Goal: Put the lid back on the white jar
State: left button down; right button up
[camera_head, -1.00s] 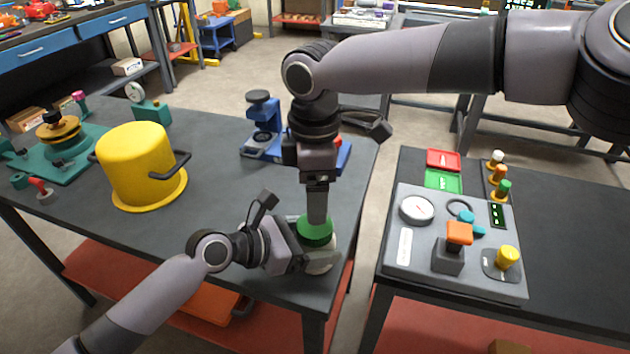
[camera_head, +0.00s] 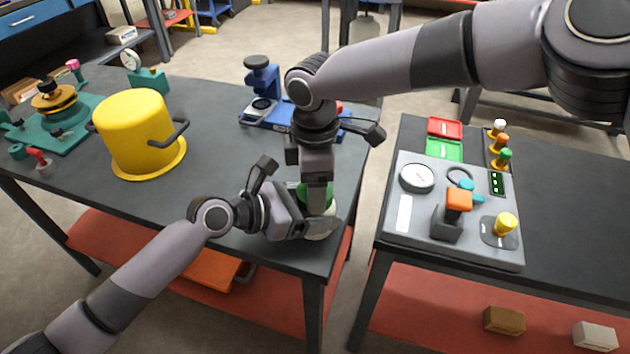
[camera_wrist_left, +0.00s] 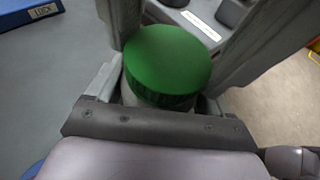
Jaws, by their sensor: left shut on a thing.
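The white jar (camera_head: 320,237) stands near the front right corner of the left table, mostly hidden by my grippers. My left gripper (camera_head: 322,224) is shut on it from the left side. The green lid (camera_head: 304,190) is on top of the jar; in the left wrist view the lid (camera_wrist_left: 168,62) covers the jar's mouth, and only a little of the pale jar shows below its ribbed edge. I cannot tell whether it is fully seated. My right gripper (camera_head: 318,207) points straight down at the lid, seen edge-on, so its opening is hidden.
A yellow pot (camera_head: 137,132), a teal fixture (camera_head: 58,130) and a blue device (camera_head: 262,90) stand on the left table (camera_head: 220,160). A gap separates it from the right table, which holds a grey control panel (camera_head: 425,235). The table between pot and jar is clear.

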jog(key=o, duration=1.2)
jog(key=shift+c, duration=0.2)
jog(key=shift+r, duration=2.3)
jog(key=shift+c, duration=0.3)
jog(key=shift+s+a+r+n, duration=0.15)
jog(key=shift+s+a+n, duration=0.25)
jog(key=shift+n, duration=0.3)
jog(key=shift+a+r+n, duration=0.15)
jog(key=shift+r+n, duration=0.35)
jog(key=shift+n, duration=0.3)
jog(key=shift+w+d+r+n, duration=0.15)
jog(key=shift+d+r+n, duration=0.05)
jog(key=shift+r+n, duration=0.3)
jog(key=shift+w+d+r+n, duration=0.25)
jog(key=shift+d+r+n, duration=0.1)
jog(key=shift+r, duration=0.1)
jog(key=shift+f, duration=0.1)
